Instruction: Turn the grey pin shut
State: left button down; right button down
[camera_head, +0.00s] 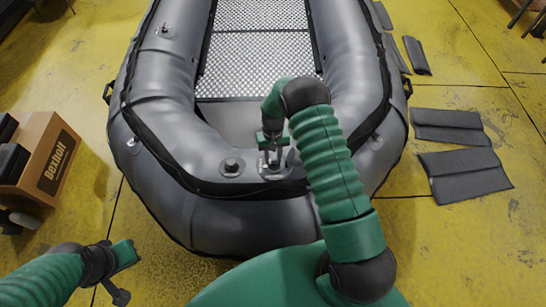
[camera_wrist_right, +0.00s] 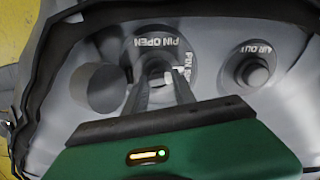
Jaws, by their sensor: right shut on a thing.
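The grey pin (camera_wrist_right: 154,68) sits in the middle of a round valve plate (camera_wrist_right: 190,52) on the grey inflatable boat (camera_head: 215,215). The plate reads "PIN OPEN" at one side, and a second label starting "PIN S" is partly hidden by my fingers. My right gripper (camera_wrist_right: 158,82) is shut on the pin, with its fingers covering most of it. In the head view the right gripper (camera_head: 272,160) points down at the valve plate at the boat's near end. My left gripper (camera_head: 122,272) hangs low at the left, away from the boat; its jaws are unclear.
An "AIR OUT" valve (camera_wrist_right: 249,70) lies right of the pin in the wrist view. A dark round cap (camera_wrist_right: 100,88) stands to its left. A cardboard box (camera_head: 55,160) is on the floor at left. Dark flat pads (camera_head: 465,172) lie right of the boat.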

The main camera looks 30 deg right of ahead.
jog(key=shift+w+m, duration=0.2)
jog(key=shift+m, duration=0.9)
jog(key=shift+d, duration=0.1)
jog(key=c, duration=1)
grip_release()
jog(key=shift+s, duration=0.1)
jog(key=r, duration=0.5)
jog(key=w+r, duration=0.1)
jog(key=r, duration=0.5)
jog(key=d+r+p, duration=0.1)
jog(key=r, duration=0.4)
jog(key=shift+w+r, duration=0.35)
